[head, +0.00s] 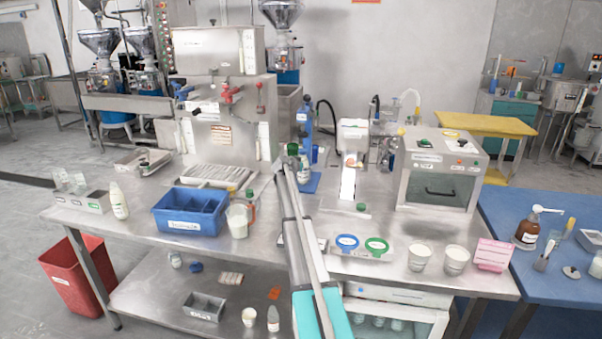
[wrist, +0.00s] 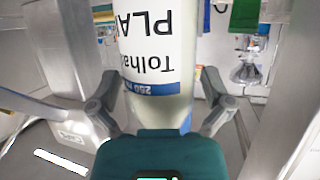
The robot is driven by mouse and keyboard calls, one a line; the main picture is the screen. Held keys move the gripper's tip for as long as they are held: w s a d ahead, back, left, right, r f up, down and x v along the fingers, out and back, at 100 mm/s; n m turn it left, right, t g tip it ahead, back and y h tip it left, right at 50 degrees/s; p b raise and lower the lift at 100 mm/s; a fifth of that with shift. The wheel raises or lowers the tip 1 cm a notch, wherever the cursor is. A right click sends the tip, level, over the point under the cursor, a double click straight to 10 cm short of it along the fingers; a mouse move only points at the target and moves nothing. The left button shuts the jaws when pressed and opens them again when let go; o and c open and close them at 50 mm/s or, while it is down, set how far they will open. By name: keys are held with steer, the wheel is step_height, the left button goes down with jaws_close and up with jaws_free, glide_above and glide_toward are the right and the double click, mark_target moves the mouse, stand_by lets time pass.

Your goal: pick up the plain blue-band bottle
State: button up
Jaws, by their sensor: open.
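The plain blue-band bottle (wrist: 153,60) fills the middle of the wrist view. It is white, with a label reading "PLA…" and "250 m…" upside down and a blue band near the palm end. My gripper (wrist: 158,98) is open, with one finger on each side of the bottle. Whether the fingers touch it is unclear. In the head view my gripper (head: 291,160) is small at the far end of my arm. A pale bottle (head: 304,172) stands just to its right, partly hidden by it.
A white stand (head: 351,165) and a metal box oven (head: 440,175) are to the right. Cups (head: 419,257) sit near the front edge.

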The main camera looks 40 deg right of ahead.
mark_target(303, 159)
stand_by(0.4)
steer(key=c, duration=0.8)
steer(key=shift+r, duration=0.25)
step_height(303, 159, up, 3)
steer(key=p, duration=0.3)
steer(key=shift+f, duration=0.1)
steer(key=s+a, duration=0.3)
steer(key=a, duration=0.5)
steer(key=s+a, duration=0.4)
steer(key=a, duration=0.4)
steer(key=shift+s+a, duration=0.2)
steer(key=shift+a, duration=0.05)
